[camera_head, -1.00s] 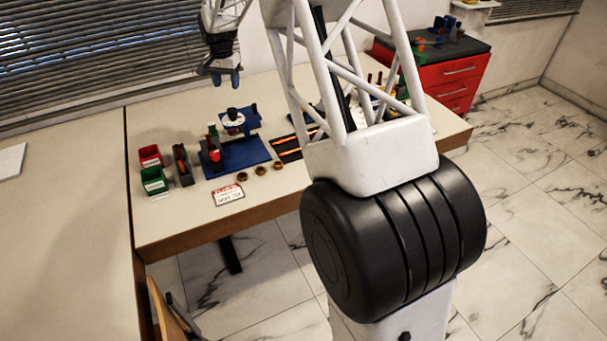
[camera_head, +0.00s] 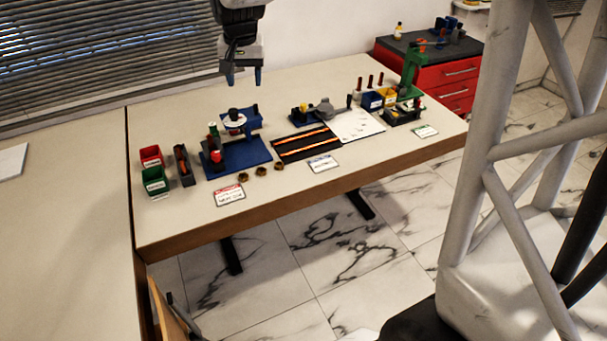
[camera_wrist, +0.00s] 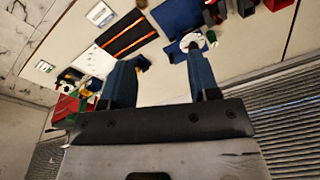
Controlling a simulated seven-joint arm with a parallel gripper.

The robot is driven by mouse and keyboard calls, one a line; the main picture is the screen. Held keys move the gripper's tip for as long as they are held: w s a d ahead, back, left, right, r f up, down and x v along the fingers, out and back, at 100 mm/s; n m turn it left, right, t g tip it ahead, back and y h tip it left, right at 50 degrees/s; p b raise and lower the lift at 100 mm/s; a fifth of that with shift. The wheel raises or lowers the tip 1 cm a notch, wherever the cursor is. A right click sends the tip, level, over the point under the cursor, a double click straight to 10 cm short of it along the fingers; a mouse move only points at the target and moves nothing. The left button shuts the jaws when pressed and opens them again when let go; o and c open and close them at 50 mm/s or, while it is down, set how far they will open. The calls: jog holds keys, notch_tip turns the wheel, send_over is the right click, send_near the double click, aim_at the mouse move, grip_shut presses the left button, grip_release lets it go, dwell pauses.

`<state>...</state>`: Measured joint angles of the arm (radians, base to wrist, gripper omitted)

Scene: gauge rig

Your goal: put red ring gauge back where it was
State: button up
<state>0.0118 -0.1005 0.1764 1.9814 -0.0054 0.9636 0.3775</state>
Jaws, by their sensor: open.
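My gripper (camera_head: 243,77) is open and empty, high above the back of the workbench (camera_head: 300,90). Its two blue fingers (camera_wrist: 160,65) stand wide apart in the wrist view. Below it is a blue base plate (camera_head: 240,160) with a gauge stand carrying a white disc (camera_head: 234,120); the disc also shows beside a finger in the wrist view (camera_wrist: 193,41). A small red part (camera_head: 216,156) sits at the plate's left side; I cannot tell whether it is the red ring gauge. Several small brass-coloured rings (camera_head: 261,170) lie in front of the plate.
Red (camera_head: 151,155) and green (camera_head: 155,181) bins stand at the left, beside a dark holder (camera_head: 184,165). A black mat with orange stripes (camera_head: 305,143), a white sheet (camera_head: 355,125) and a green stand (camera_head: 410,72) are to the right.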

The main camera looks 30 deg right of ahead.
jog(key=s+f+n, duration=0.1)
jog(key=s+n, duration=0.1)
jog(key=s, duration=1.5)
jog(key=s+f+n+t, duration=0.1)
jog(key=s+f+n, duration=0.1)
jog(key=s, duration=1.5)
jog(key=shift+a, duration=0.2)
jog(key=shift+c, duration=0.5)
